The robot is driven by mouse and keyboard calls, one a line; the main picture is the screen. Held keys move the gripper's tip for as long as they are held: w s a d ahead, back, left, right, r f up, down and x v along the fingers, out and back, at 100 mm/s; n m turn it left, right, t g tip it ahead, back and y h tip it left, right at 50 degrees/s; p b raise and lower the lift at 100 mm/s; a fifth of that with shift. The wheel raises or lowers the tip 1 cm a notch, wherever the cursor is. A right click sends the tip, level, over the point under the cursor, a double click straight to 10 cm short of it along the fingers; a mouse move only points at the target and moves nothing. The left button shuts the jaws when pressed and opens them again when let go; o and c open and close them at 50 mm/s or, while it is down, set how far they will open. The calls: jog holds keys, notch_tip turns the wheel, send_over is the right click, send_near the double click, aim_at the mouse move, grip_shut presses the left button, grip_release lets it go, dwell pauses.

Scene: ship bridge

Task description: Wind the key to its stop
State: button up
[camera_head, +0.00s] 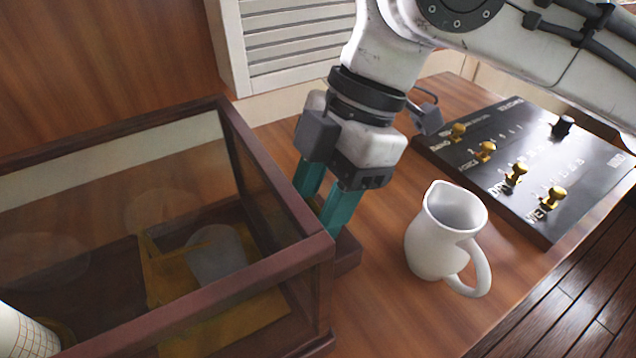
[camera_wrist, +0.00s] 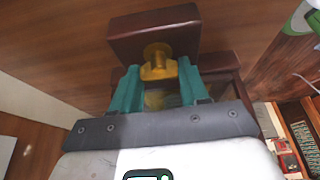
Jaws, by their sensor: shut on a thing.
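The brass key (camera_wrist: 158,66) sticks out from a dark wooden block on the side of the glass-walled wooden case (camera_head: 280,262). In the wrist view my gripper (camera_wrist: 158,78) has its two teal fingers on either side of the key's flat head, shut on it. In the head view my gripper (camera_head: 322,212) points down beside the case's right wall. The key is hidden there behind the fingers and the case frame. Inside the case are a brass plate and a pale cup-like shape, seen through the glass.
A white jug (camera_head: 440,235) stands on the wooden counter just right of my gripper. A black panel (camera_head: 530,165) with brass knobs lies behind it. A white cylinder (camera_head: 22,335) with grid lines shows at the lower left. A louvred vent is on the wall behind.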

jog(key=m+t+p, duration=0.1)
jog(key=m+p, duration=0.1)
jog(key=m, duration=0.1)
jog(key=shift+s+y, duration=0.2)
jog(key=shift+y, duration=0.1)
jog(key=shift+m+t+p, duration=0.5)
jog(key=shift+m+p, duration=0.2)
jog(key=shift+m, duration=0.7)
jog(key=shift+f+m, duration=0.1)
jog(key=shift+m, duration=0.2)
jog(key=o, duration=0.9)
jog(key=shift+c, duration=0.2)
jog(key=p+v, duration=0.2)
jog(key=v, duration=0.9)
jog(key=shift+s, duration=0.2)
